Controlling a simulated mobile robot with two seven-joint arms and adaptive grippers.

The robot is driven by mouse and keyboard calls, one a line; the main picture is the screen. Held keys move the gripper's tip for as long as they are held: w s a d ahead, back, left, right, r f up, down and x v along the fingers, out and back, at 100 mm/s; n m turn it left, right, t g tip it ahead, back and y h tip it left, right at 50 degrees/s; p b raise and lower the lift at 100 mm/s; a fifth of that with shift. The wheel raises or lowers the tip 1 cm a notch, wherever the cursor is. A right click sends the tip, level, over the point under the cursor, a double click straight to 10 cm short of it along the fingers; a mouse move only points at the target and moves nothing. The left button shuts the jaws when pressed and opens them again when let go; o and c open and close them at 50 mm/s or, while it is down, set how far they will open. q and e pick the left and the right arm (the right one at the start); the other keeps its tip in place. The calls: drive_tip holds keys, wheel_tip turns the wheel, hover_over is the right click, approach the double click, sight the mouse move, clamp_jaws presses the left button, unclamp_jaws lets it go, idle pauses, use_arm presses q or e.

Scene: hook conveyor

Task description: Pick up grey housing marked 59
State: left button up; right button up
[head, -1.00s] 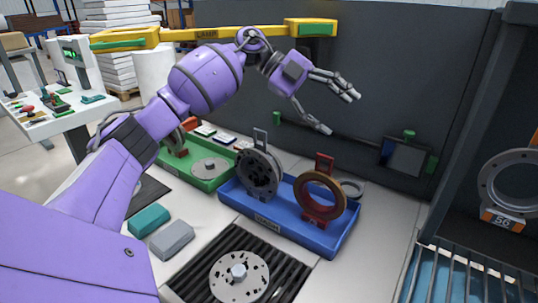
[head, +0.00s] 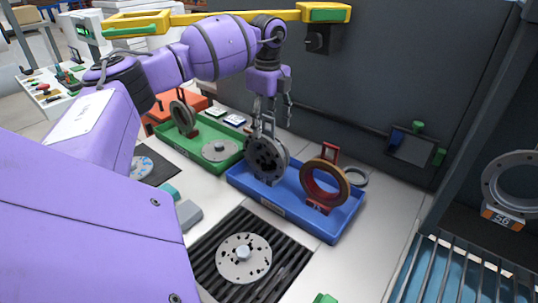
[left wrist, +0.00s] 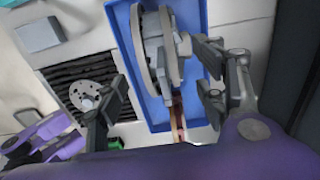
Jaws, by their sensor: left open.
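A dark grey round housing (head: 267,157) stands upright at the left end of the blue tray (head: 270,208). I cannot read a number on it. In the left wrist view a grey housing (left wrist: 151,55) stands edge-on in the tray. My left gripper (head: 273,112) is open, pointing down at the top of this housing. In the left wrist view its fingers (left wrist: 162,92) are on either side of the housing, apart from it.
A red-brown ring on a red stand (head: 325,184) shares the blue tray. A green tray (head: 215,165) holds another ring and a disc. A disc (head: 243,258) lies on a black grate in front. A grey ring marked 56 (head: 512,185) is at the far right. A yellow beam (head: 225,20) runs behind.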

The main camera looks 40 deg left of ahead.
use_arm(q)
drive_tip(key=shift+w+a+f, duration=0.15)
drive_tip(key=shift+f, duration=1.75)
clamp_jaws()
drive_tip(key=shift+r, duration=0.1)
